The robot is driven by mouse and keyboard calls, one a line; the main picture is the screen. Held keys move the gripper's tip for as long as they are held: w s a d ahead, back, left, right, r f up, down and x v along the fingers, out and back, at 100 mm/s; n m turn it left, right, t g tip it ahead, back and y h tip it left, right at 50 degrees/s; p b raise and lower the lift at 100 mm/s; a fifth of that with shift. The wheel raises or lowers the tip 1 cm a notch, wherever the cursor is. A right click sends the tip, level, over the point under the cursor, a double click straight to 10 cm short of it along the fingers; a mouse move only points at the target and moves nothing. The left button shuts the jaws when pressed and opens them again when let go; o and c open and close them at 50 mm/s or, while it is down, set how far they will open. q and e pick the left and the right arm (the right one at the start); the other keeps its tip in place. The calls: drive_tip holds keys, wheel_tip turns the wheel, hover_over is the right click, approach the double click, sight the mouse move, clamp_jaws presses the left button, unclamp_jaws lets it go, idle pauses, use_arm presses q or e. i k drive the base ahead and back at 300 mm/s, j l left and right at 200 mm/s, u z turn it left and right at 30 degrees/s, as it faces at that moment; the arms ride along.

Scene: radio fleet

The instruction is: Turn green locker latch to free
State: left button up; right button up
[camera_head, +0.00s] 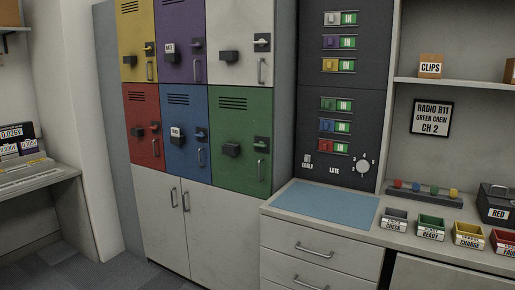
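The green locker (240,120) is the lower right door of a block of coloured lockers. It is closed. Neither of my grippers shows in the head view.
Yellow, purple, white, red and blue locker doors surround the green one. White cupboards (215,225) stand below. At right, a counter holds a blue mat (326,205), small labelled bins (431,228) and a black case (496,204). Grey floor (100,270) shows at lower left.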

sight(262, 144)
drive_tip(key=i+j, duration=1.2)
drive_tip(key=z, duration=1.5)
